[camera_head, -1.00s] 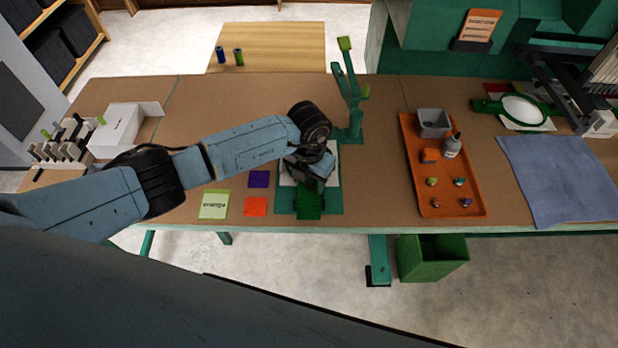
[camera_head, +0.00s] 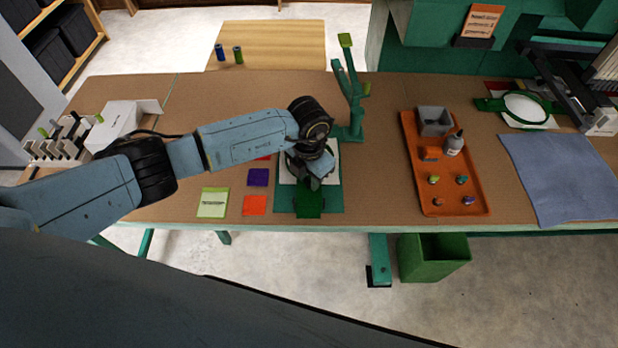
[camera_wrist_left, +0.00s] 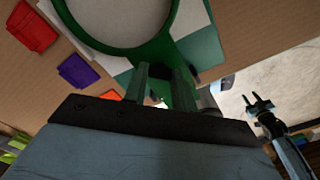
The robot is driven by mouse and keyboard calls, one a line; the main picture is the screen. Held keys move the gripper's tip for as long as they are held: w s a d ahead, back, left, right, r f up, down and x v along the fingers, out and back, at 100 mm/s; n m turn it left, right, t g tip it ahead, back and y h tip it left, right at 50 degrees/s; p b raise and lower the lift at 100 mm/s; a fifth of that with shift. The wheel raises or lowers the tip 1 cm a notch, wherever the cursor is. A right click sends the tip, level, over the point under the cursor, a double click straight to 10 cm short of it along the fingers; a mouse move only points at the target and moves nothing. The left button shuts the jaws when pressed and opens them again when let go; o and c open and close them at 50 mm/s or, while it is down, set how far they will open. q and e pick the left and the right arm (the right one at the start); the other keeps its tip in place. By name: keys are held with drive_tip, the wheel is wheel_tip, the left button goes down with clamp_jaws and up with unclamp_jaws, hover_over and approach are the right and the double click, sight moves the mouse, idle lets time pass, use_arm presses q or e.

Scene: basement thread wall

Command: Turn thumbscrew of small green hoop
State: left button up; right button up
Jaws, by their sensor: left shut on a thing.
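The small green hoop shows in the left wrist view as a dark green ring (camera_wrist_left: 171,14) around white cloth, with a green neck reaching toward my fingers. My left gripper (camera_wrist_left: 163,86) is shut on the hoop's thumbscrew end; the screw itself is mostly hidden between the fingers. In the head view my left gripper (camera_head: 312,180) is over the green mat (camera_head: 331,199), and my wrist hides most of the hoop. In the left wrist view my right gripper (camera_wrist_left: 259,104) hangs away from the work, its fingers apart and empty.
A green stand (camera_head: 352,100) rises just behind my left wrist. An orange tray (camera_head: 464,195) with a grey box, a bottle and small items lies to the right. Colored patches (camera_head: 258,177) lie left of the mat. A larger green hoop (camera_head: 525,108) is at far right.

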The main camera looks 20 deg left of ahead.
sight(309, 181)
use_arm(q)
drive_tip(key=m+b, duration=0.3)
drive_tip(key=m, duration=0.2)
drive_tip(key=shift+f+m+b, duration=0.15)
drive_tip(key=shift+m+b, duration=1.55)
drive_tip(key=shift+m, duration=0.5)
drive_tip(key=shift+r, duration=0.2)
drive_tip(key=o, duration=1)
wheel_tip(309, 181, up, 13)
drive_tip(key=shift+r, duration=0.2)
drive_tip(key=shift+d, duration=0.1)
